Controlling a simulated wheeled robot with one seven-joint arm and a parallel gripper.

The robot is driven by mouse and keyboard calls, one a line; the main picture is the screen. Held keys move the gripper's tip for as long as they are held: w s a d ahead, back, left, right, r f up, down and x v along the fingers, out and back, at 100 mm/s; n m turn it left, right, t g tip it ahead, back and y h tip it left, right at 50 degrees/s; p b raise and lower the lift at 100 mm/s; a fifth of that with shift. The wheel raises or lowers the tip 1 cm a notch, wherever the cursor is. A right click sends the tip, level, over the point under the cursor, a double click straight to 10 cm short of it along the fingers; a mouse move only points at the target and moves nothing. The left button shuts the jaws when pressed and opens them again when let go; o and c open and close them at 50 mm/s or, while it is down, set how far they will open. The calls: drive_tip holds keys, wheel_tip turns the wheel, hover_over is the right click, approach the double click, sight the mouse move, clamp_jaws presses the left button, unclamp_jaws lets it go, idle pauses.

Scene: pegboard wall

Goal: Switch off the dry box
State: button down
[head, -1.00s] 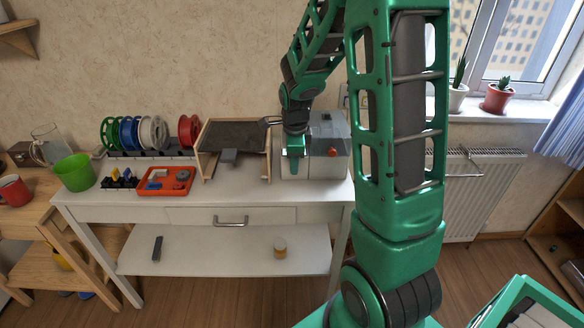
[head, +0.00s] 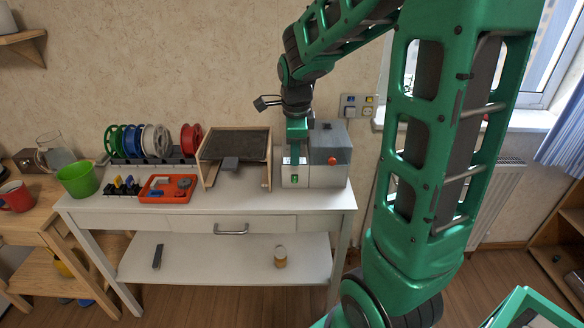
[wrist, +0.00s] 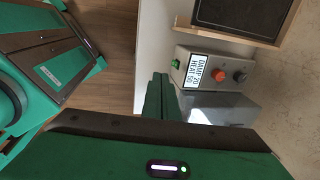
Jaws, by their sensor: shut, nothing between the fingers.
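The dry box, a grey box (head: 326,155) with a red knob, stands at the right end of the white table. A small lit green switch (head: 294,178) is at the lower left of its front. In the wrist view its panel (wrist: 207,70) shows a label reading DAMP 20, HEAT 50, a red knob, a dark knob and the green switch (wrist: 176,63). My gripper (head: 295,160) is shut and empty, pointing down just above the green switch at the box's left front. Its fingers (wrist: 160,92) also show beside the panel in the wrist view; contact cannot be told.
A wooden-framed dark-topped stand (head: 235,145) is close to the left of the box. Coloured spools (head: 160,141), an orange tray (head: 168,188) and a green bucket (head: 78,176) stand further left. A wall plate with switches (head: 357,105) is behind the box.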

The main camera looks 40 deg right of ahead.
drive_tip(key=shift+s+a+r, duration=0.1)
drive_tip(key=shift+r, duration=0.65)
drive_tip(key=shift+s+f, duration=0.4)
drive_tip(key=shift+f, duration=0.15)
drive_tip(key=shift+f, duration=0.1)
approach(295, 179)
drive_tip(key=s+f, duration=0.1)
drive_tip(key=f, duration=0.1)
drive_tip(key=s+a+f, duration=0.1)
drive_tip(key=f, duration=0.1)
drive_tip(key=s+a+f, duration=0.1)
drive_tip(key=f, duration=0.1)
drive_tip(key=shift+s, duration=0.1)
drive_tip(key=shift+w+d+f, duration=0.35)
drive_tip(key=shift+w+d, duration=0.25)
drive_tip(key=shift+w, duration=0.3)
drive_tip(key=shift+w+d+f, duration=0.35)
drive_tip(key=shift+w+d, duration=0.05)
drive_tip(key=shift+w, duration=0.25)
